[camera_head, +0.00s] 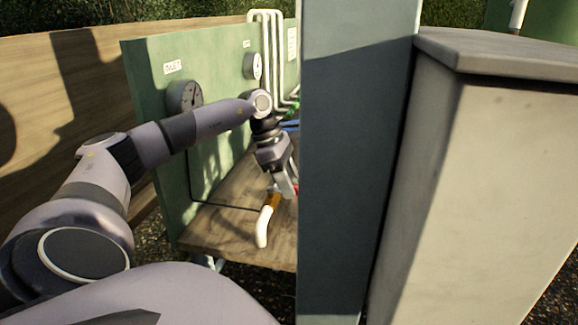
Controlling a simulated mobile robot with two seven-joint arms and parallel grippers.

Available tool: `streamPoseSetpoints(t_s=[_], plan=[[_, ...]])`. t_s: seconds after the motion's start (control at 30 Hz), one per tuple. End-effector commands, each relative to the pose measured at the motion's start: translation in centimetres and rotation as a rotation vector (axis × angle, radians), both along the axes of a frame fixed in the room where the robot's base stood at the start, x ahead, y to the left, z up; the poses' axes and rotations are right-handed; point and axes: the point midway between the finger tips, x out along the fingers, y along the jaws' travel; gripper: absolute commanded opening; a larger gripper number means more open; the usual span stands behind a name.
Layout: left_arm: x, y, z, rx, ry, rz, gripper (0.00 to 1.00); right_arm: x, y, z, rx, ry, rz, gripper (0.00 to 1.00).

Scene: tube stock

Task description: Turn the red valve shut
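A small piece of red (295,188), possibly part of the red valve, shows at the left edge of a grey post; the rest is hidden behind the post. My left gripper (284,186) points down over the wooden bench, right beside this red piece. One finger shows, and the other side is hidden, so I cannot tell whether it is open or touches the red piece. A yellow lever-like part with a white end (263,226) lies just below the gripper. My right gripper is not in view.
The tall grey post (355,170) blocks the bench's right side. A pale cabinet (490,190) stands right of it. A green panel (150,120) behind the wooden bench (222,228) carries gauges (185,96) and white pipes (266,30). Green and blue parts (290,125) sit behind my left wrist.

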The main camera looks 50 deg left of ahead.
Motion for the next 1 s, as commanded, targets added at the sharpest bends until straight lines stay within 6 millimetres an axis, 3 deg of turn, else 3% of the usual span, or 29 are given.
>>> streamPoseSetpoints(t_s=[0.27, 0.7, 1.0], plan=[[-0.1, 0.1, 0.2, 0.000, 0.002, 0.003, 0.45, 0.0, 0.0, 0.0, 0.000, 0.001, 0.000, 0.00], [-1.5, 1.9, 5.9, 0.000, -0.002, 0.002, 0.45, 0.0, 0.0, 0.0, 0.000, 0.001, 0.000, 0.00], [-1.8, 2.1, 6.6, 0.001, 0.001, 0.001, 0.45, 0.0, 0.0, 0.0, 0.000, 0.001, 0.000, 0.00]])
